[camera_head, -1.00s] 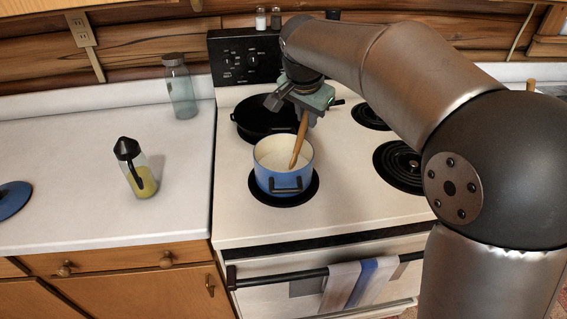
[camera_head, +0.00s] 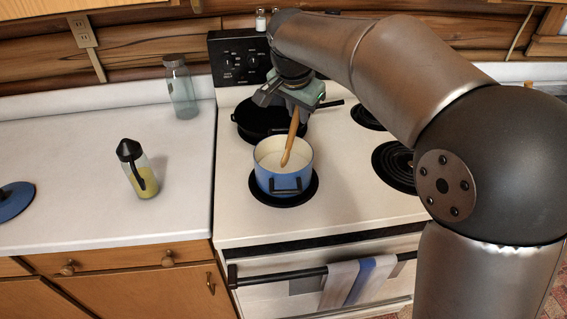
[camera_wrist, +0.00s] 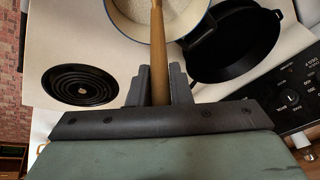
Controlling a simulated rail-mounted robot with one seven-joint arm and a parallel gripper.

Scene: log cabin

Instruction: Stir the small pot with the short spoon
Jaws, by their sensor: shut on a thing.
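The small blue pot (camera_head: 285,180) with a white inside stands on the front left burner of the stove. My gripper (camera_head: 299,106) is above and behind the pot, shut on the wooden short spoon (camera_head: 291,139). The spoon slants down, and its lower end is inside the pot opening. I cannot tell whether it touches the contents. In the wrist view the spoon handle (camera_wrist: 158,50) runs between the two fingers (camera_wrist: 158,86) towards the pot (camera_wrist: 183,18), which is cut off at the top edge.
A black pan (camera_head: 262,116) sits on the back left burner, close to the pot. The right burners (camera_head: 396,165) are bare. On the left counter stand an oil bottle (camera_head: 138,170) and a glass jar (camera_head: 180,88); a blue lid (camera_head: 14,200) lies at the far left.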

